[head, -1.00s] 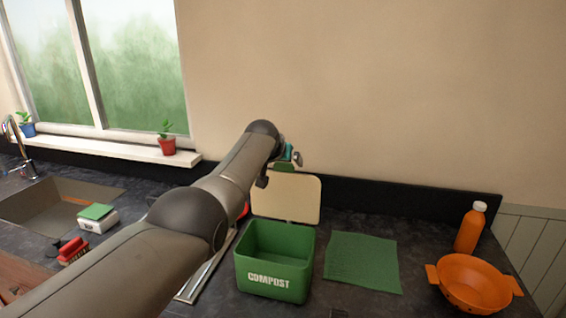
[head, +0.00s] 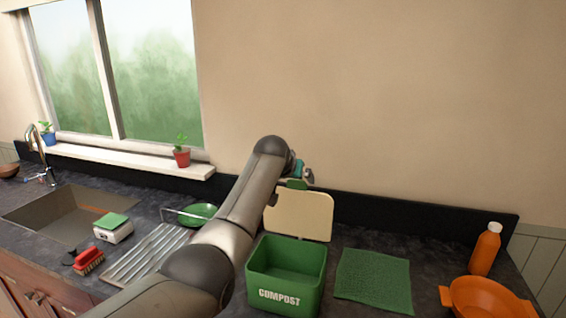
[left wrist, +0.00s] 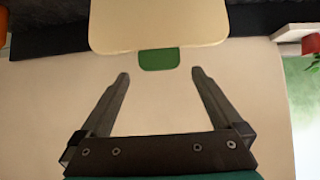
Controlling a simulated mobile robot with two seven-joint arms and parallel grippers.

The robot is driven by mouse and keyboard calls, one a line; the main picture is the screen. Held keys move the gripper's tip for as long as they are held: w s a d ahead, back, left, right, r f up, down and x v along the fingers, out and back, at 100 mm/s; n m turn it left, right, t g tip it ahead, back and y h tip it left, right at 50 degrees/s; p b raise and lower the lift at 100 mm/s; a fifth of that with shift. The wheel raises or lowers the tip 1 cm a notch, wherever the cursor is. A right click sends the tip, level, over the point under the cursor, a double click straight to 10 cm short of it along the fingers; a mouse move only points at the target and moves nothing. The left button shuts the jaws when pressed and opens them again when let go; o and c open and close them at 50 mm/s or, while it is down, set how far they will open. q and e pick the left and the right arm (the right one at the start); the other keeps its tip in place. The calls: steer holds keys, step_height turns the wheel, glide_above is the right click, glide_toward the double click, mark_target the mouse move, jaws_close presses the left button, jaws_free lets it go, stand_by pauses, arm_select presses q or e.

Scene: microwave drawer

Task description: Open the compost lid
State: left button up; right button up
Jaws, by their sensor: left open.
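The green compost bin (head: 285,284) stands on the dark counter, marked COMPOST on its front. Its lid (head: 298,215) is raised at the back of the bin, showing a cream underside, and the inside of the bin is visible. In the left wrist view the cream lid (left wrist: 158,22) is at the top, with its green tab (left wrist: 159,59) pointing toward my fingers. My left gripper (left wrist: 160,80) is open and empty, its two fingers apart just short of the tab. In the head view it is at the lid's top edge, partly hidden by my arm. My right gripper is not in view.
A green cloth (head: 373,280) lies right of the bin. An orange colander (head: 487,299) and an orange bottle (head: 485,249) stand farther right. A drying rack (head: 147,256), a green pan (head: 198,214) and the sink (head: 62,212) are to the left. The wall is close behind.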

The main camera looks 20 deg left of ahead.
arm_select(q)
steer(key=b+v, duration=0.1)
steer(key=v, duration=1.1)
stand_by(0.4)
